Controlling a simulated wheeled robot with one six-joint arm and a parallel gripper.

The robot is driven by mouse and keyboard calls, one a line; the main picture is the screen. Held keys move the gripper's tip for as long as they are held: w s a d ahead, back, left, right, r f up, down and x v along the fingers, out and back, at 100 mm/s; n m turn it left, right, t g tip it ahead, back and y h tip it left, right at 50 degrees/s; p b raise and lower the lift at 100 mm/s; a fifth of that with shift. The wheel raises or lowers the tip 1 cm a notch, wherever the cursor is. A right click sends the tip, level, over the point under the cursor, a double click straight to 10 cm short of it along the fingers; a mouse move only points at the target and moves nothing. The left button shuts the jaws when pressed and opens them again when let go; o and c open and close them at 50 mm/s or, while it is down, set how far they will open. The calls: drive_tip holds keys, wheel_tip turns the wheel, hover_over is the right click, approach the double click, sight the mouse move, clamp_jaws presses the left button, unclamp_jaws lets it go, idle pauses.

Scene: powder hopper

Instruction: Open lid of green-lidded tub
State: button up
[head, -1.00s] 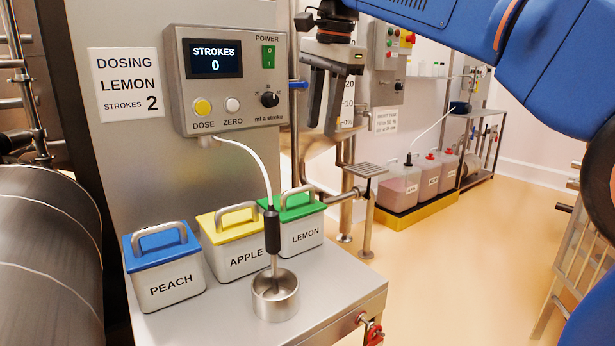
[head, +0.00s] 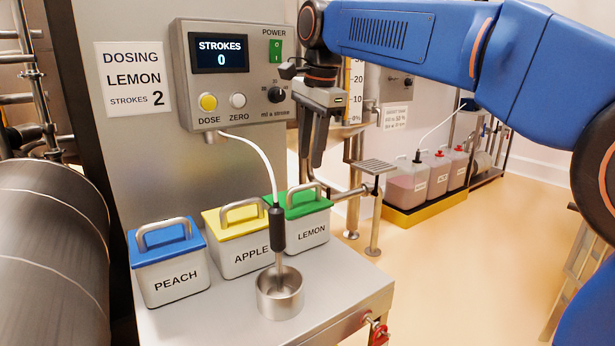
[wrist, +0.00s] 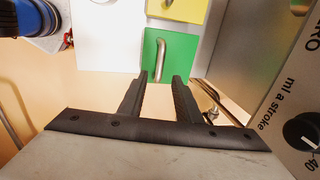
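The green-lidded tub, marked LEMON (head: 312,235), stands at the right end of the row of tubs on the steel bench. Its green lid (head: 296,206) is on, with a metal loop handle on top. In the wrist view the green lid (wrist: 178,57) and its handle (wrist: 160,60) lie beyond the fingertips. My gripper (head: 312,160) points down above the tub, apart from the handle. Its two fingers show a gap between them in the wrist view (wrist: 158,82), with nothing held.
The yellow-lidded APPLE tub (head: 245,256) stands close on the left, then the blue-lidded PEACH tub (head: 172,277). A dosing wand (head: 277,228) on a white hose stands in a steel cup (head: 279,298) in front. The control box (head: 235,75) is just left of my gripper.

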sight(307, 185)
drive_tip(key=f, duration=0.4)
drive_tip(key=w+f, duration=0.1)
drive_tip(key=f, duration=0.1)
drive_tip(key=shift+a+f, duration=0.35)
drive_tip(key=shift+w, duration=0.1)
clamp_jaws()
